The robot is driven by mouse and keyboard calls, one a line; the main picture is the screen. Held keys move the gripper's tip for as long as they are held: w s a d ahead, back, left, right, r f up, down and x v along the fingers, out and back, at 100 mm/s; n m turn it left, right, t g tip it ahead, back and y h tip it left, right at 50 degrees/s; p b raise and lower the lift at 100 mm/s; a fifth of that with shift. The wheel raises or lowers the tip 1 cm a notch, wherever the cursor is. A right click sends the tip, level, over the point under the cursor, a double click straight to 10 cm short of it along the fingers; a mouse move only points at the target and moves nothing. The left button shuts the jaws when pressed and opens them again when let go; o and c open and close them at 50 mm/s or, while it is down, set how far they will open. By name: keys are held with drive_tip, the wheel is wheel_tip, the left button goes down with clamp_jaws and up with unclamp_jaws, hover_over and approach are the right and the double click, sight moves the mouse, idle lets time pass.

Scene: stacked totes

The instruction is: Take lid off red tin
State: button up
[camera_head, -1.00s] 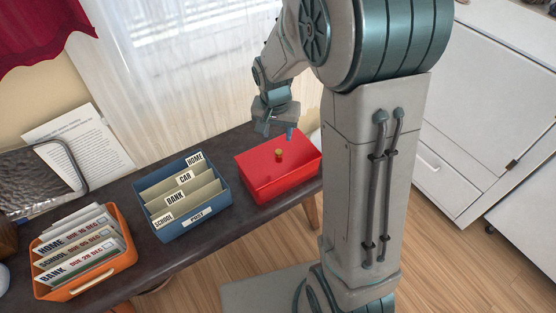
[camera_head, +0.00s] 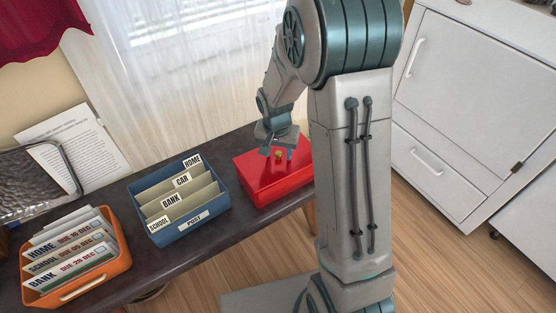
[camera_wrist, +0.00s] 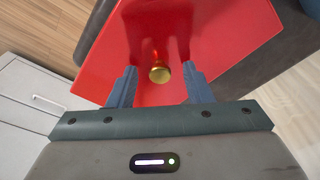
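The red tin (camera_head: 265,188) sits on the dark table at its right end, with its red lid (camera_head: 286,168) on and a small brass knob (camera_head: 278,155) on top. The lid also fills much of the wrist view (camera_wrist: 225,35), with the knob (camera_wrist: 159,72) near the middle. My gripper (camera_head: 280,153) is over the lid, pointing down. In the wrist view my gripper (camera_wrist: 160,88) is open, one finger on each side of the knob, with a gap on both sides. It holds nothing.
A blue box of labelled dividers (camera_head: 190,228) stands just left of the tin. An orange box of envelopes (camera_head: 100,278), a metal tray (camera_head: 40,185) and a paper sheet (camera_head: 85,140) are further left. A white cabinet (camera_head: 455,110) stands at the right.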

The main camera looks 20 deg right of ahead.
clamp_jaws()
drive_tip(key=shift+r, duration=0.1)
